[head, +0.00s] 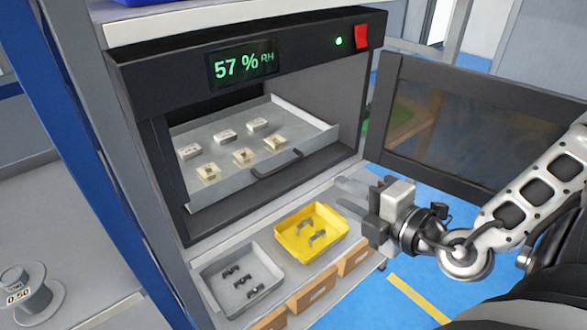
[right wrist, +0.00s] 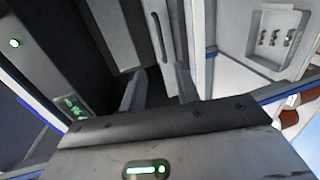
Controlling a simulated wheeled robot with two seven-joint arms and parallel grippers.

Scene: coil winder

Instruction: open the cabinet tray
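The cabinet tray (head: 225,185) is a grey metal tray in the dark cabinet (head: 150,90), its front panel near the opening. A dark bar handle (head: 277,164) is on the front; it also shows upright in the right wrist view (right wrist: 158,38). Several small pale parts stand on the tray. My right gripper (head: 345,195) is to the right of and below the handle in the head view, apart from it. In the right wrist view its two fingers (right wrist: 160,88) are spread with nothing between them. My left gripper is not in view.
The cabinet door (head: 440,120) stands open at the right, close to my right arm. Below the cabinet, a yellow bin (head: 290,248) and a grey bin (head: 218,285) hold dark parts. A spool (head: 30,295) is at lower left. A blue post (head: 80,120) stands left.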

